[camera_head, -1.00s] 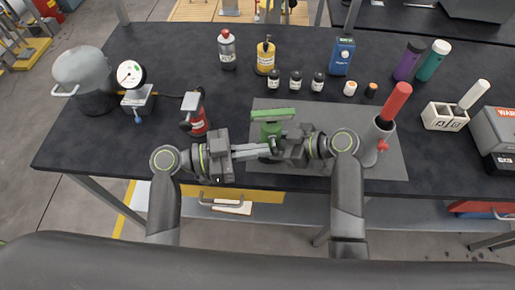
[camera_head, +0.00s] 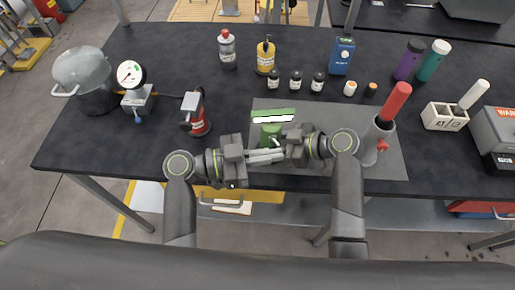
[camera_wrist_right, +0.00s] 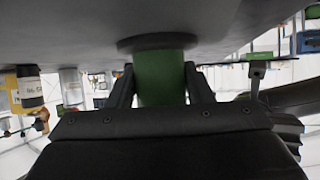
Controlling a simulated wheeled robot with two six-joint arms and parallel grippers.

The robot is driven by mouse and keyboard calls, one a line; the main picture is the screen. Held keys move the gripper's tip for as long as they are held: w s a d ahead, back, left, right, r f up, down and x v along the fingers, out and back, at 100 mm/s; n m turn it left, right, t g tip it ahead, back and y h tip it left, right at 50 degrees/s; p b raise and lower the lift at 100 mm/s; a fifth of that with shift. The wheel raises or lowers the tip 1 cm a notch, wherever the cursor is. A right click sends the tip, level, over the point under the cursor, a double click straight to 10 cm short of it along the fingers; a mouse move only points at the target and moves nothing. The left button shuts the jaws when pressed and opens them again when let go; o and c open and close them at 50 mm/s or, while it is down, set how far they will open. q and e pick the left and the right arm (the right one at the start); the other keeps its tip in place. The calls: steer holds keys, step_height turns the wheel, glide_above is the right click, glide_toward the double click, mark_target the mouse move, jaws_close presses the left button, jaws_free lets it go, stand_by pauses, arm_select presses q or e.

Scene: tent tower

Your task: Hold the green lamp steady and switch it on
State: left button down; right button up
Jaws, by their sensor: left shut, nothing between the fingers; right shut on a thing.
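The green lamp (camera_head: 270,132) stands upright on the grey mat, with a green bar-shaped head (camera_head: 273,112). A bright white strip shows along the lower edge of its head. My right gripper (camera_head: 277,142) is shut on the lamp's post from the right. In the right wrist view the green post (camera_wrist_right: 162,80) sits between its two dark fingers. My left gripper (camera_head: 282,154) is shut and empty, its fingers at the near side of the lamp, close to the right gripper. The grippers hide the lamp's lower part, and I cannot tell whether the left fingertips touch it.
A grey holder with a red-topped stick (camera_head: 397,100) stands right of the lamp. Small dark jars (camera_head: 296,80) and a yellow bottle (camera_head: 265,58) stand behind. A red-and-grey device (camera_head: 198,115) and a gauge (camera_head: 132,76) are to the left. The mat (camera_head: 330,112) has bare room.

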arm_select(q)
steer(key=s+a+r, duration=0.3)
steer(key=s+a, duration=0.5)
steer(key=a, duration=0.2)
stand_by(0.4)
steer(key=shift+f, duration=0.1)
arm_select(e)
steer(key=o, duration=1.3)
